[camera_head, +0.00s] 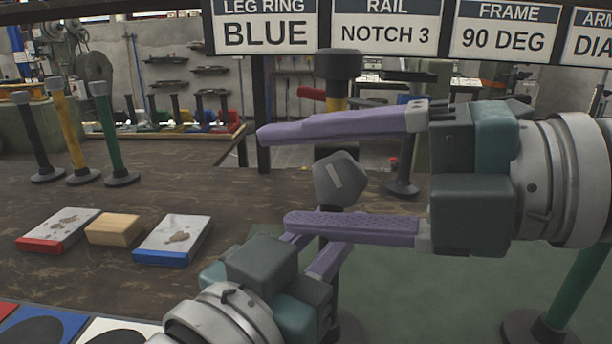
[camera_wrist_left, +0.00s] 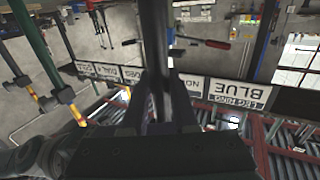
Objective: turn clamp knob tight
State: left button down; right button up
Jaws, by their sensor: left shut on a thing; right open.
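A dark grey faceted clamp knob (camera_head: 340,180) with a pale bar mark stands in the middle of the head view. My right gripper (camera_head: 280,178) reaches in from the right. Its purple fingers are wide apart, one above and one below the knob in the picture; I see no contact. My left gripper (camera_head: 322,244) is low in front, partly hidden behind the right gripper's lower finger. It is shut on a dark post (camera_wrist_left: 158,45), which runs between its fingers in the left wrist view. Where the post meets the knob is hidden.
Black, yellow and green posts (camera_head: 109,135) stand at the left. A red-edged block (camera_head: 58,230), a wooden block (camera_head: 114,229) and a blue-edged block (camera_head: 172,240) lie on the dark bench. Signs (camera_head: 387,28) hang above. A green post (camera_head: 578,285) stands at right.

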jog(key=shift+w+a+f, duration=0.1)
jog(key=shift+w+a, duration=0.05)
jog(key=shift+a, duration=0.3)
jog(key=shift+c, duration=0.2)
grip_shut()
